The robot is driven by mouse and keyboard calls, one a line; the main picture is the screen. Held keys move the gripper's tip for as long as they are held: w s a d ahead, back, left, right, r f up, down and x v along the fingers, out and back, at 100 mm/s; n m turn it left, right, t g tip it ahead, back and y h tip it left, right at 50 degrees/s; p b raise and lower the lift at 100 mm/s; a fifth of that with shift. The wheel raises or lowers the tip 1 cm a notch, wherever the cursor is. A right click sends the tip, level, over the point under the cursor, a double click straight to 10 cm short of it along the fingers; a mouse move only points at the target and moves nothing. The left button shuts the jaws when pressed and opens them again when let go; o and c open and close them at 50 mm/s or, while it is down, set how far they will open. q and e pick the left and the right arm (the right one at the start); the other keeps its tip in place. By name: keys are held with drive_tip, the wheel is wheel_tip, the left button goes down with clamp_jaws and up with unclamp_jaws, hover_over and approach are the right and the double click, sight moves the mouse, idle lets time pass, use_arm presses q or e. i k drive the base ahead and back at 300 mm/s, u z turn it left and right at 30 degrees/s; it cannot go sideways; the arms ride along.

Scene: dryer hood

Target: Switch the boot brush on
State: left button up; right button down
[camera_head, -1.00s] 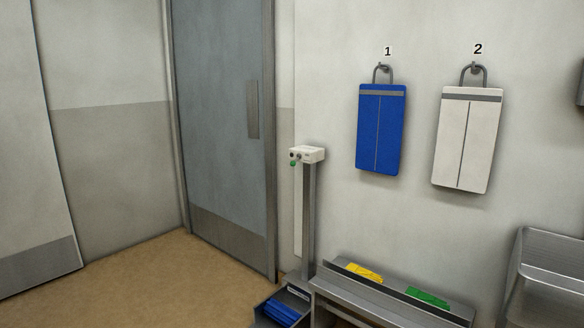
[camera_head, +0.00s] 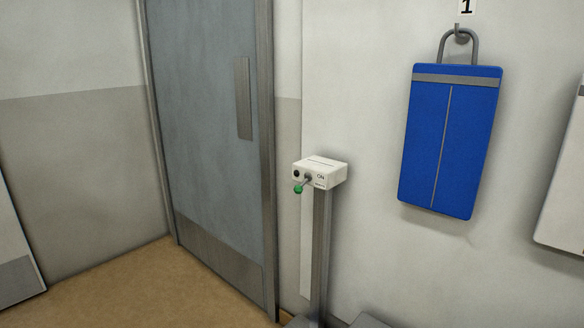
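The boot brush's control box (camera_head: 326,172) is a small white box on top of a grey metal post (camera_head: 321,250), close to the wall. Its left-facing side has a dark round spot and a lever with a green knob (camera_head: 298,188), which hangs low in front of the box. Small lettering that seems to read "ON" shows on the box's right-facing side. The brush at the foot of the post is out of view. Neither of my grippers is in view.
A blue hanging board (camera_head: 450,140) hangs on a wall hook under the label 1. A white board (camera_head: 566,185) is cut off at the right edge. A grey door (camera_head: 210,120) stands behind the post. Brown floor (camera_head: 150,285) is clear at lower left.

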sight(298, 189)
drive_tip(key=u, duration=0.2)
drive_tip(key=i, duration=0.95)
drive_tip(key=u, duration=0.15)
